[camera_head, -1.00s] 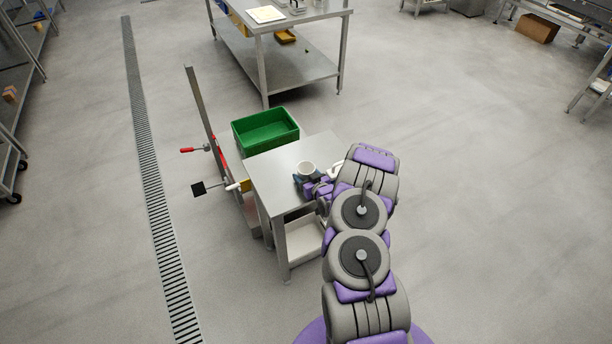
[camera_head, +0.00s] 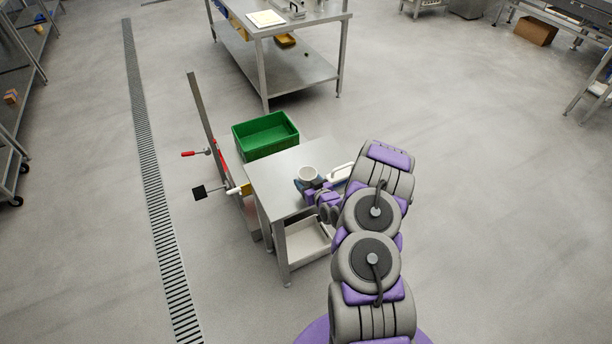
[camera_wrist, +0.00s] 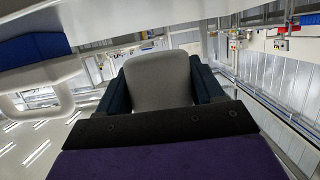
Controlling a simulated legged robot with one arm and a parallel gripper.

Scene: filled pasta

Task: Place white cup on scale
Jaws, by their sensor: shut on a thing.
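The white cup (camera_head: 309,172) is upright at the front right of the small metal table (camera_head: 270,183). My gripper (camera_head: 307,183) is shut on it, coming from the lower right. In the wrist view, the cup's smooth pale side (camera_wrist: 162,80) fills the space between my two dark blue fingers. I cannot tell from these views whether the cup touches the tabletop. I cannot clearly make out a scale.
A white handle-like object (camera_head: 341,172) lies right of the cup, close to my arm. A green crate (camera_head: 265,150) stands behind the small table. A red-handled metal frame (camera_head: 205,120) stands to its left. A larger metal table (camera_head: 320,16) is farther back.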

